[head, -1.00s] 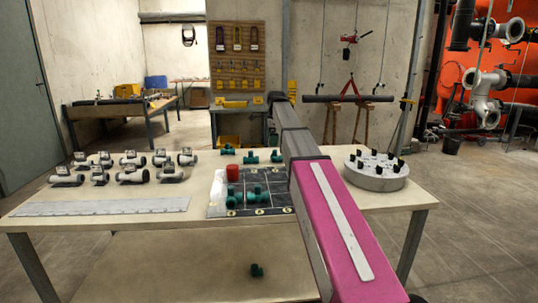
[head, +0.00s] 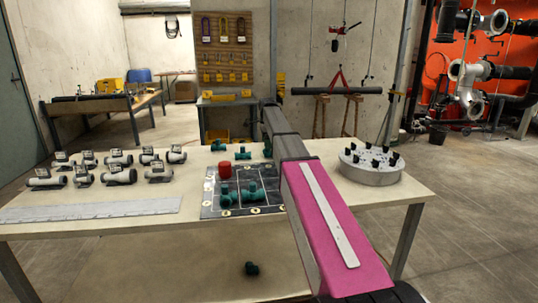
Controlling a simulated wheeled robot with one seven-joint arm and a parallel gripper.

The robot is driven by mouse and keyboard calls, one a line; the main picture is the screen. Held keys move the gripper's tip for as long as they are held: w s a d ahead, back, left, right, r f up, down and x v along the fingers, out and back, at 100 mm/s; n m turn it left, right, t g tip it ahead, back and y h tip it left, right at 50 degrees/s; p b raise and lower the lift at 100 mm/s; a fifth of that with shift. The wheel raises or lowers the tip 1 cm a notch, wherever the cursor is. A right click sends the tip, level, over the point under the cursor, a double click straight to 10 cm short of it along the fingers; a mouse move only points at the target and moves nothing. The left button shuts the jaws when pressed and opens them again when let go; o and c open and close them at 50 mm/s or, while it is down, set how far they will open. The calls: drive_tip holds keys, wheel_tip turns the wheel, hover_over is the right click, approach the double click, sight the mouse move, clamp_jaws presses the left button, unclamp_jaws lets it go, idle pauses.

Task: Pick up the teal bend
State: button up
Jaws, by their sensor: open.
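Several teal pipe fittings show in the head view; they are too small to tell surely which is the bend. One small teal piece (head: 218,145) lies at the table's back edge, with a tee-like teal fitting (head: 242,153) to its right. More teal fittings (head: 227,197) sit on the dark marked mat (head: 233,211). Another small teal piece (head: 251,268) lies below the tabletop, seemingly on a lower shelf. My pink and grey arm reaches across the table's right half. My gripper itself does not show, and the arm may hide other pieces.
The table (head: 120,222) holds several grey labelled fittings (head: 118,176) and a long pale ruler (head: 90,211) at left. A red cylinder (head: 225,170) stands on the mat. A round grey stand (head: 371,171) with black knobs is right of my arm. Open floor (head: 480,210) lies at right.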

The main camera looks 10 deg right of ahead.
wheel_tip(320, 180, down, 4)
drive_tip(key=shift+a+r, duration=0.1)
drive_tip(key=shift+a, duration=0.05)
drive_tip(key=c, duration=1)
